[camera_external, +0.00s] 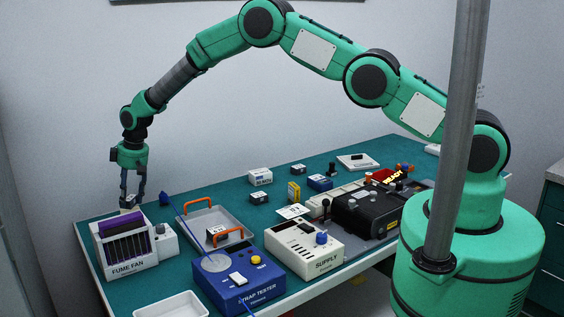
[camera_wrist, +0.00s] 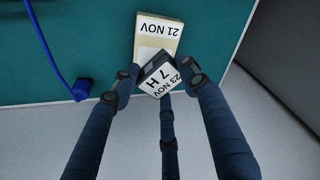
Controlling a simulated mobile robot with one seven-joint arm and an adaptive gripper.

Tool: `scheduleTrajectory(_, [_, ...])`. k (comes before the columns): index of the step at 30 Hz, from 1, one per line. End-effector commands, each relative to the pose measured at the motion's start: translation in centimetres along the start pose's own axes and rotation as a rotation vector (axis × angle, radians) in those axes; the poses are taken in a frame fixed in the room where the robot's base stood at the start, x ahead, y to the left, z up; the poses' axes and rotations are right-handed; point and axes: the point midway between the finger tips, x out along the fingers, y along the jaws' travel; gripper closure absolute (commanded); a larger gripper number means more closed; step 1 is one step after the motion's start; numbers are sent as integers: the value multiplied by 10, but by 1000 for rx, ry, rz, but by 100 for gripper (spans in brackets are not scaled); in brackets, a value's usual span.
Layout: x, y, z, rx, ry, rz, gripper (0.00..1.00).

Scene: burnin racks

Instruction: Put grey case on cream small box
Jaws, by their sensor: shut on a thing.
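My gripper (camera_external: 131,200) is shut on the grey case (camera_wrist: 160,76), a small dark block with a white label reading "23 NOV 7 H". In the wrist view the case sits between my fingertips, turned at an angle. The cream small box (camera_wrist: 157,38), labelled "21 NOV", lies on the teal table just beyond the case, and the case overlaps its near end in the picture. I cannot tell whether they touch. In the external view my fingertips are low behind the fume fan unit, and the case and cream box there are too small or hidden to tell apart.
The fume fan unit (camera_external: 127,250) stands close in front of my gripper. A blue plug and cable (camera_wrist: 80,88) lie left of the box in the wrist view. A tray with orange handles (camera_external: 187,218) is to the right. The table edge (camera_wrist: 238,45) is near on the right.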

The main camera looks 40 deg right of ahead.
Motion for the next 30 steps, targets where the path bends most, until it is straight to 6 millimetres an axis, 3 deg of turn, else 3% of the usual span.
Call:
scheduleTrajectory(8, [0, 0, 0, 0, 0, 0, 88])
scheduleTrajectory(21, [31, 0, 8, -1, 0, 0, 88])
scheduleTrajectory(30, [34, 0, 9, -1, 0, 0, 88])
